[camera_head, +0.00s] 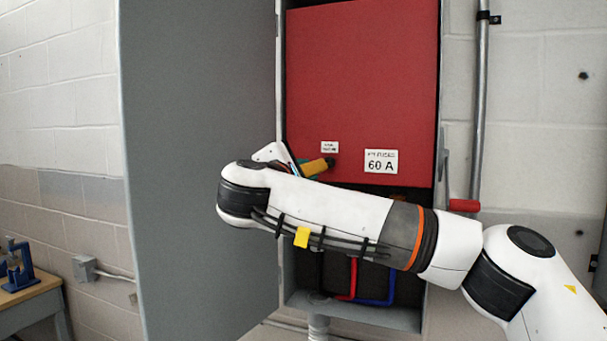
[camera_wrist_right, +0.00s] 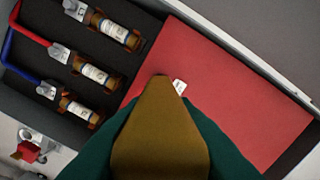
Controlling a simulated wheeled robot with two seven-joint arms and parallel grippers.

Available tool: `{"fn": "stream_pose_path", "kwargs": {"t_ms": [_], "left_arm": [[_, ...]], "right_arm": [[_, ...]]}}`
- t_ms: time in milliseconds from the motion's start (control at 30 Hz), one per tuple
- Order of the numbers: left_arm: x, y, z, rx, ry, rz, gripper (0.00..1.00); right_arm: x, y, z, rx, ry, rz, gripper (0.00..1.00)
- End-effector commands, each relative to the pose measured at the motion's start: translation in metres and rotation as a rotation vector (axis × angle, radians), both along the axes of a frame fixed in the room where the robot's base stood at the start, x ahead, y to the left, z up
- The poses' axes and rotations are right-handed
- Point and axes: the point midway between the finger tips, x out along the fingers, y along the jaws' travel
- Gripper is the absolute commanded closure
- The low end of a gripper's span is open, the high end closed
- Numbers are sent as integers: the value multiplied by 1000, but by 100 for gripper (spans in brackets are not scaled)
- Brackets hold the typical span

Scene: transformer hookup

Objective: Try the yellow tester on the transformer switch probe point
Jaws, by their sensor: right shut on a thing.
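The yellow tester (camera_head: 318,167) shows in the head view in front of the lower part of the red panel (camera_head: 365,80). In the right wrist view the tester (camera_wrist_right: 160,125) looks mustard brown and points away from the camera toward the red panel (camera_wrist_right: 225,90). My right gripper (camera_wrist_right: 158,145) is shut on it, with dark green fingers on both sides. In the head view my right forearm hides most of that gripper. The tester's tip appears close to a small white label (camera_wrist_right: 179,86); whether it touches anything cannot be told. I cannot make out the probe point. My left gripper is not in view.
The grey cabinet door (camera_head: 200,170) stands open at the left. Three fuses, including one middle fuse (camera_wrist_right: 95,73), with red and blue leads, sit beside the panel. A "60 A" label (camera_head: 381,161) is on the panel. A red handle (camera_head: 464,205) sticks out at the cabinet's right.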

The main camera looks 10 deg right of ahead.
Motion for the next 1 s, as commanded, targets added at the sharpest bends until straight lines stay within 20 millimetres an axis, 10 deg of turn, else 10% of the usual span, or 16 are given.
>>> {"fn": "stream_pose_path", "kwargs": {"t_ms": [1000], "left_arm": [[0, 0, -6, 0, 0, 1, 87]], "right_arm": [[0, 0, 1, 0, -2, 0, 99]]}}
